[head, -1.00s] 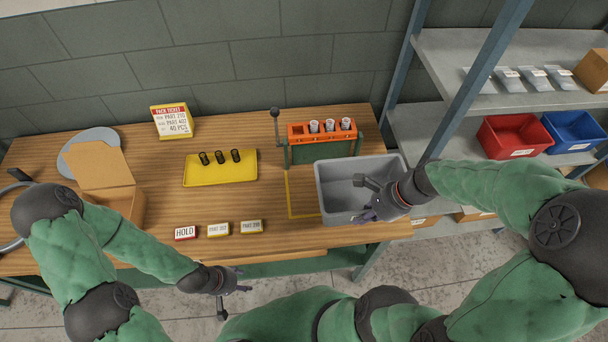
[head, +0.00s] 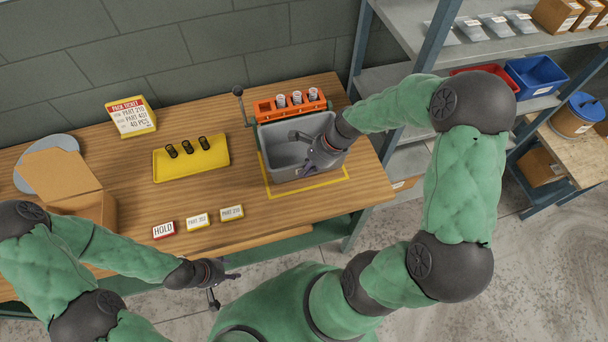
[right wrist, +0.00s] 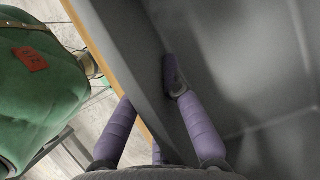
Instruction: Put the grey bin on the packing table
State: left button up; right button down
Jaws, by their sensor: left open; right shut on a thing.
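The grey bin (head: 279,156) is at the right end of the wooden bench, in front of the orange-topped rack and over the yellow outline. It looks empty. My right gripper (head: 304,156) is shut on the bin's near right wall. In the right wrist view the grey bin (right wrist: 245,60) fills the right side, with one purple finger inside its wall and another outside. Whether its base touches the bench is unclear. My left gripper (head: 221,276) is open and empty in front of the bench edge. A wooden-topped table (head: 550,139) stands at the far right; no label identifies it.
The rack (head: 290,105) stands close behind the bin. A yellow tray (head: 190,158) with black springs, several label blocks (head: 198,221) and an open carton (head: 70,180) are on the bench (head: 120,215).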

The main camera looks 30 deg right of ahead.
jog(key=shift+w+f, duration=0.3)
jog(key=shift+f, duration=0.1)
jog(key=f+b, duration=0.1)
jog(key=f, duration=0.2)
jog(key=shift+w+f, duration=0.2)
jog(key=shift+r, duration=0.1)
jog(key=c, duration=1.8)
grip_release()
jog(key=shift+a+f, duration=0.1)
jog(key=shift+f, duration=0.15)
jog(key=o, duration=0.4)
jog(key=shift+r, duration=0.1)
